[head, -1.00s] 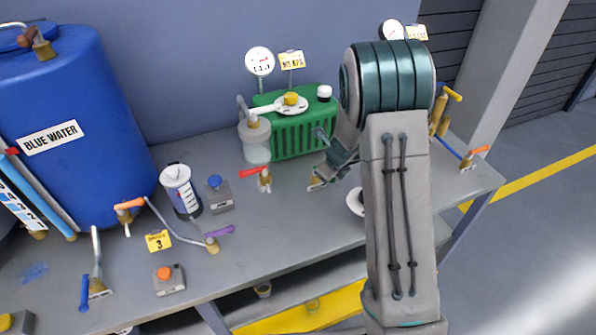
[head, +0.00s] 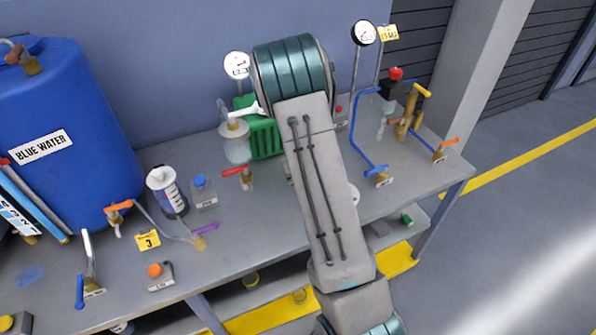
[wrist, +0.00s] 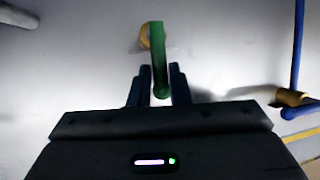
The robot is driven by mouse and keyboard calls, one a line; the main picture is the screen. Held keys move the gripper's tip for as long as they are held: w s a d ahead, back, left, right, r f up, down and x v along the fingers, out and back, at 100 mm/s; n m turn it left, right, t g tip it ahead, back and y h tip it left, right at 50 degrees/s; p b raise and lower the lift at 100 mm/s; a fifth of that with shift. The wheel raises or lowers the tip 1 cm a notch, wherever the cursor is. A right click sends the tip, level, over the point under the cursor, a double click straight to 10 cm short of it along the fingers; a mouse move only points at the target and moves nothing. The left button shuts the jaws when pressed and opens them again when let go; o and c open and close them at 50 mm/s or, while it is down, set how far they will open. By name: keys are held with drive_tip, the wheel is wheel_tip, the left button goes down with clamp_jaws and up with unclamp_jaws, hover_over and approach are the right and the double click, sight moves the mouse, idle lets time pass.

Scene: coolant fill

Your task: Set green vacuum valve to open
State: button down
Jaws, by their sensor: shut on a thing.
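The green vacuum valve handle (wrist: 158,62) shows in the wrist view, running from a small brass body (wrist: 145,37) down toward my gripper (wrist: 161,76). My gripper's two dark fingers stand either side of the handle's near end, and it is shut on it. In the head view my arm covers both my gripper and the green valve. A green ribbed pump (head: 264,138) stands behind my arm there, partly hidden. How the handle stands relative to its pipe cannot be told.
A brass valve with blue pipe (wrist: 291,97) lies right of my gripper. On the bench, a red-handled valve (head: 240,173) stands left of my arm, and a blue-piped valve (head: 377,177) right of it. A pressure gauge (head: 364,33) rises at the back right.

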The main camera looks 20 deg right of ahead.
drive_tip(key=shift+w+r, duration=0.1)
drive_tip(key=c, duration=1.3)
unclamp_jaws()
drive_tip(key=shift+c, duration=0.2)
drive_tip(key=p+v, duration=0.3)
drive_tip(key=v, duration=1)
drive_tip(key=shift+s+r, duration=0.25)
drive_tip(key=shift+r, duration=0.05)
drive_tip(key=shift+a, duration=0.15)
